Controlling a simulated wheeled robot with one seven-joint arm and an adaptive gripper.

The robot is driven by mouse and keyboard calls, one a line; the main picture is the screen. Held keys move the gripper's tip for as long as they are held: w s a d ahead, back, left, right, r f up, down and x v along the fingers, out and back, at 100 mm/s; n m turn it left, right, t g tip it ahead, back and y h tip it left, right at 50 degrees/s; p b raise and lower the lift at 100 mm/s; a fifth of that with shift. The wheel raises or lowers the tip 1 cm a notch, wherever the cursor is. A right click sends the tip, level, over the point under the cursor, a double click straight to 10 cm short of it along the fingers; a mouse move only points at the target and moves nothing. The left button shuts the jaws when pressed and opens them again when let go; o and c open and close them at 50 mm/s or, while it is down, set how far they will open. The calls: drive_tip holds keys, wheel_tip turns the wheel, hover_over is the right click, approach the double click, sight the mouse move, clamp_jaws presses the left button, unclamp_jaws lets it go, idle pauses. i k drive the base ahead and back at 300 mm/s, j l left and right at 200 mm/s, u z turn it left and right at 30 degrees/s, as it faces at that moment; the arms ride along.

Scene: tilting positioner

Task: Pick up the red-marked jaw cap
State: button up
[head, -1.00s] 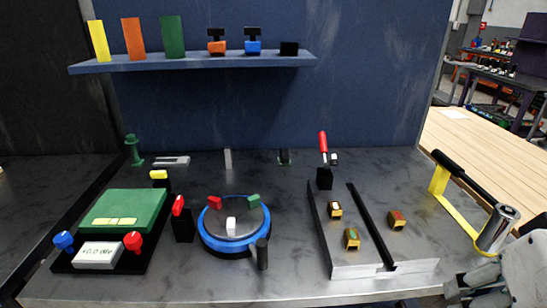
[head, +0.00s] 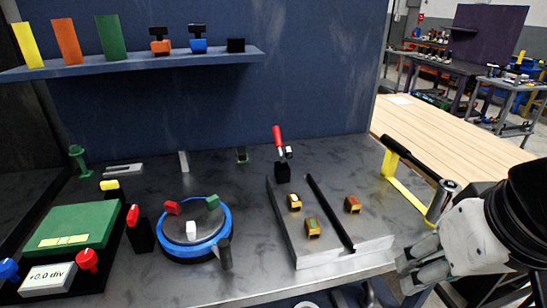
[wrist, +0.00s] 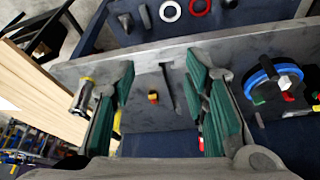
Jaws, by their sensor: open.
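Three small brass-coloured jaw caps lie on the bench's metal plate in the head view. The one right of the black rail looks red-marked on top (head: 353,204). One cap with a pale top (head: 294,202) and one with a greenish top (head: 312,228) lie left of the rail. In the wrist view one cap (wrist: 153,97) shows between the fingers, beside the rail, well beyond the fingertips; it appears to be the red-marked one. My gripper (head: 412,272) is open and empty at the bench's front right, right of and nearer than the caps; it also shows in the wrist view (wrist: 160,75).
The black rail (head: 330,212) runs beside the red-marked cap. A yellow stand with a black-and-silver cylinder (head: 405,184) is between the caps and the wooden table. The blue-rimmed round positioner (head: 165,247) with red, green and white jaws stands left. A red-handled clamp (head: 279,150) stands behind.

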sight(351, 203)
drive_tip(key=i+l, duration=0.3)
drive_tip(key=l, duration=0.15)
drive_tip(key=i+l+z, duration=0.1)
drive_tip(key=i+l, duration=0.25)
drive_tip(key=l, duration=0.1)
